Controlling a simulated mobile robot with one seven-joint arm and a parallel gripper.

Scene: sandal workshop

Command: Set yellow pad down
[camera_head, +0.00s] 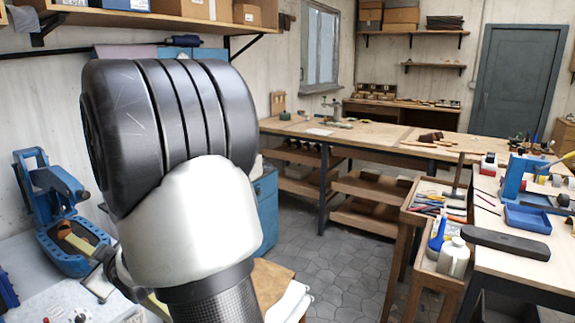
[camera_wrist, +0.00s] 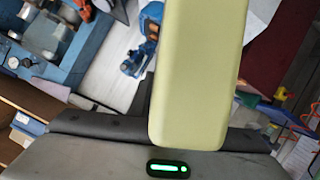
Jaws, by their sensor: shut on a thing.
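The yellow pad (camera_wrist: 195,70) is a long, pale yellow-green block with rounded corners. It fills the upper middle of the wrist view, and its far end is cut off by the top edge. My gripper (camera_wrist: 188,138) is shut on the pad's near end; the fingertips are mostly hidden behind it. I cannot tell whether the pad touches anything below.
A blue press (camera_head: 62,215) stands on the pale left bench (camera_head: 25,262). Blue tools and papers lie behind the pad in the wrist view. A long workbench (camera_head: 375,137) runs along the back, and a tool-covered table (camera_head: 510,262) stands at right. The tiled floor (camera_head: 335,250) between is clear.

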